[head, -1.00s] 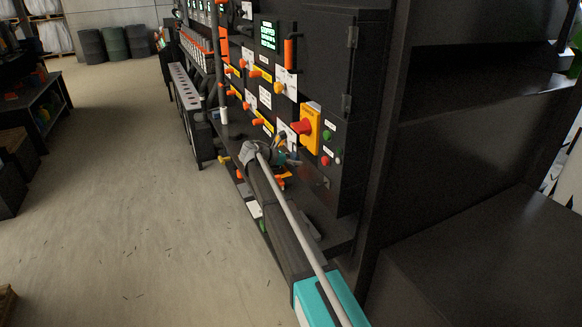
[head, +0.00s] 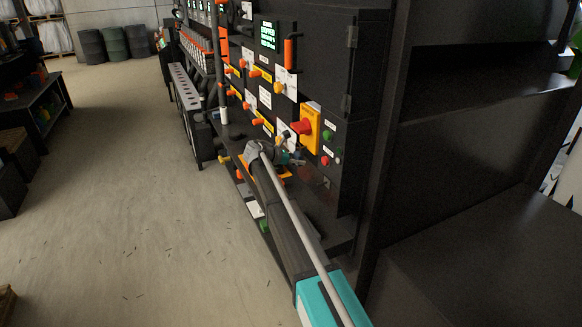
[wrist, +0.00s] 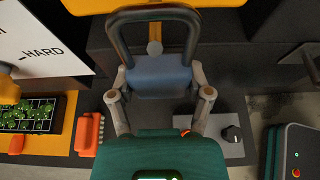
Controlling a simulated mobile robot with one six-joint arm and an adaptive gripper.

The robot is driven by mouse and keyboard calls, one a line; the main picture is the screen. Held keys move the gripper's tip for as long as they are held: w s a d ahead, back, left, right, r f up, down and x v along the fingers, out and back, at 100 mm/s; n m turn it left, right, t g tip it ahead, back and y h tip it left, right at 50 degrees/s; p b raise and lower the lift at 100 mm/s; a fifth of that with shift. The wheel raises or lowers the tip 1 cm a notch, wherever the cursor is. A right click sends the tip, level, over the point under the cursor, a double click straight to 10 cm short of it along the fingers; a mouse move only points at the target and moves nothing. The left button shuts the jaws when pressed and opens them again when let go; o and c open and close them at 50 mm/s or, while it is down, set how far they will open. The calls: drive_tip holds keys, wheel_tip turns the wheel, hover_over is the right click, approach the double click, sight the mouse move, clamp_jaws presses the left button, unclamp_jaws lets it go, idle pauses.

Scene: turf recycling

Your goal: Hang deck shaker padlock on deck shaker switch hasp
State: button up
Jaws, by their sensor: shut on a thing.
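In the wrist view, my gripper (wrist: 160,85) is shut on the deck shaker padlock (wrist: 158,74), with one finger on each side of its blue body. The dark grey shackle (wrist: 116,38) points away from my gripper, towards a yellow surface (wrist: 165,3) at the top edge. In the head view, the yellow switch plate (head: 313,113) with its red handle (head: 301,127) is on the dark cabinet front. My gripper (head: 287,157) is just below and left of it. The padlock is too small there to make out clearly. I cannot tell whether the shackle touches the hasp.
In the wrist view, a white sign (wrist: 40,35), a tray of green bits (wrist: 30,115) and orange blocks (wrist: 88,134) lie at left. A black knob (wrist: 232,134) is at right. Floor at left is open.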

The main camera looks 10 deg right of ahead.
drive_tip(key=shift+w+d+f+b, duration=0.15)
drive_tip(key=shift+d+f+b, duration=0.2)
drive_tip(key=shift+d, duration=0.15)
idle(0.8)
drive_tip(key=shift+d+f+b, duration=0.1)
drive_tip(key=shift+f+b, duration=0.2)
idle(1.3)
drive_tip(key=o, duration=1.2)
drive_tip(key=shift+r, duration=0.15)
drive_tip(key=shift+a+r+p, duration=0.2)
drive_tip(key=shift+r+p, duration=0.15)
drive_tip(key=shift+p, duration=0.15)
drive_tip(key=s+a+r+p, duration=0.1)
drive_tip(key=s+a, duration=0.2)
drive_tip(key=a, duration=0.6)
drive_tip(key=s, duration=0.1)
drive_tip(key=s+d+f+b, duration=0.1)
drive_tip(key=s, duration=0.1)
drive_tip(key=s+f+b, duration=0.1)
drive_tip(key=shift+s+d, duration=0.15)
drive_tip(key=shift+d, duration=0.15)
